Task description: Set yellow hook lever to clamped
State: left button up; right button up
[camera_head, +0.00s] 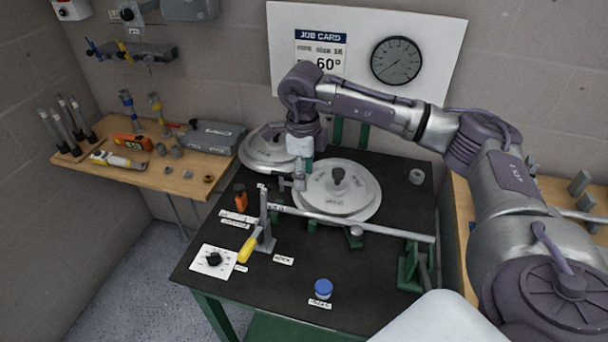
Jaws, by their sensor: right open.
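The lever with the yellow grip (248,249) is at the front left of the dark table, beside a grey upright bracket (265,222). Its grip slants down toward the front left. Small white labels lie on both sides of it, too small to read surely. My right gripper (293,183) hangs from the arm that comes in from the right. It is open, behind the lever and above the table, near the left edge of a round grey disc (343,202). It is apart from the lever, and its fingertips are small and hard to make out. My left gripper is not in view.
A long grey bar (350,224) crosses the table right of the lever. A white dial plate (214,261) sits left of it, an orange-handled item (240,197) behind, and a blue-capped knob (323,287) front right. A wooden tool shelf (200,182) stands left.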

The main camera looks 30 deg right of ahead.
aim_at(249, 246)
jog(key=k+j, duration=1.2)
jog(key=k, duration=0.1)
